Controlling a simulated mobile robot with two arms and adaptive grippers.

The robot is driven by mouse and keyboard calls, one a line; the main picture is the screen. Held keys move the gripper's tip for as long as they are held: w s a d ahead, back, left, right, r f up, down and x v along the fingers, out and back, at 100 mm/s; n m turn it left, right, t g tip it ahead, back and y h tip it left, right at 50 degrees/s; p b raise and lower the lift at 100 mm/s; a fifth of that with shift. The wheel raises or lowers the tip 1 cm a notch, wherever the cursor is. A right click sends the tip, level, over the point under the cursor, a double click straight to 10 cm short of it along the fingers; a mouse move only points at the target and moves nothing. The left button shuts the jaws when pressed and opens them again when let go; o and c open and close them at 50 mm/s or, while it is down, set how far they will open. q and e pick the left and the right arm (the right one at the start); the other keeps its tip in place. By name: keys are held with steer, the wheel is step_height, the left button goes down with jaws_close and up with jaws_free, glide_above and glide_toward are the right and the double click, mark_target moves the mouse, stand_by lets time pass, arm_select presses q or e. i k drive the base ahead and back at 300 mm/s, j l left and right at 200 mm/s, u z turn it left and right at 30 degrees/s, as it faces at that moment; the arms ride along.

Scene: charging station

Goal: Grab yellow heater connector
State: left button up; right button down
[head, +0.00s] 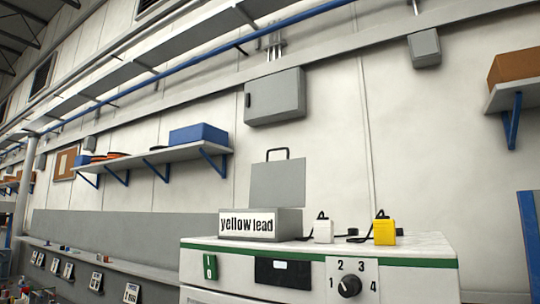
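The yellow connector (385,232) stands upright on the right part of the white machine's top (420,245), with a black loop or cable at its upper end. A white connector (323,230) stands to its left, also with a black cable. A grey box (261,224) with a raised lid and a label reading "yellow lead" sits on the machine's left side. Neither of my grippers shows in the head view.
The machine front has a green switch (210,267), a dark display (283,273) and a numbered knob (349,286). A wall shelf (155,155) with a blue box (198,134) is behind on the left. A blue-edged panel (528,240) stands at the right.

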mark_target(384, 231)
steer(key=i+j+z, duration=0.2)
steer(key=z, duration=0.25)
steer(key=i+j+z, duration=0.15)
steer(key=j+z, duration=0.3)
